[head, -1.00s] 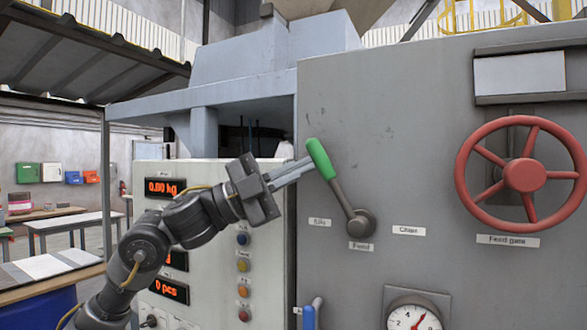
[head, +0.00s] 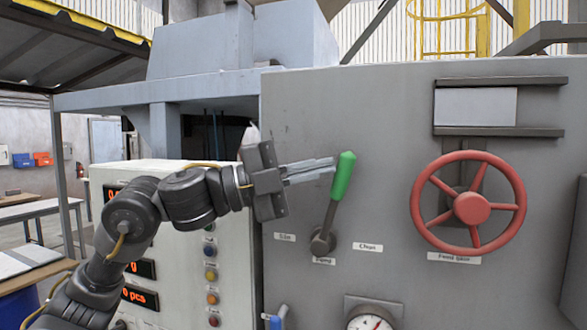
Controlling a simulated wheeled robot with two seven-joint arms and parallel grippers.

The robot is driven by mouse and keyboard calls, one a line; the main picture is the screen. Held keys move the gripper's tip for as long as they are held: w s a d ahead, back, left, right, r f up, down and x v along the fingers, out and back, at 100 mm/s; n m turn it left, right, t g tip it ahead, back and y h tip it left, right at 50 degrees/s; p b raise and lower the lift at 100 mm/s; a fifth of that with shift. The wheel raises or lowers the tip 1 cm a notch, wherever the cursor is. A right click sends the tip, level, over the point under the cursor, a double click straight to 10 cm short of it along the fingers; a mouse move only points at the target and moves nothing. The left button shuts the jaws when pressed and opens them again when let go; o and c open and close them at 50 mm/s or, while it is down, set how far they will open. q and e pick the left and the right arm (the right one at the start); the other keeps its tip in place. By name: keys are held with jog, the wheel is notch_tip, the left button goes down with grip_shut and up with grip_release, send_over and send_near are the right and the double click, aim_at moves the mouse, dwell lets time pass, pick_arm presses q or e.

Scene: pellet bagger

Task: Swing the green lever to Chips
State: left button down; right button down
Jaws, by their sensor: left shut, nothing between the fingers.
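The green lever (head: 342,177) stands on the grey machine front. It leans a little right of upright from its dark pivot (head: 322,242). Small labels sit around the pivot: one at left (head: 285,237), one below, and one at right (head: 368,247) that seems to read Chips, though the print is blurred. My left gripper (head: 332,165) is shut and empty. Its fingertips are at the left side of the green handle, touching it or very close. My right gripper is not in view.
A red handwheel (head: 469,204) stands out from the panel to the right of the lever. A round gauge (head: 372,322) is below. A white cabinet (head: 170,260) with displays and buttons is behind my left arm. The panel between lever and wheel is free.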

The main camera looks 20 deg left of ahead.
aim_at(340, 173)
pick_arm(q)
jog(key=shift+d+f, duration=0.15)
jog(key=shift+d, duration=1.35)
jog(key=shift+d+f+b, duration=0.1)
jog(key=shift+d+b, duration=0.2)
jog(key=shift+b, duration=0.05)
jog(key=shift+s, duration=0.1)
jog(key=s+a+r+b, duration=0.2)
jog(key=s+a+r, duration=0.4)
jog(key=a, duration=0.5)
jog(key=shift+r+b, duration=0.2)
jog(key=shift+b, duration=0.1)
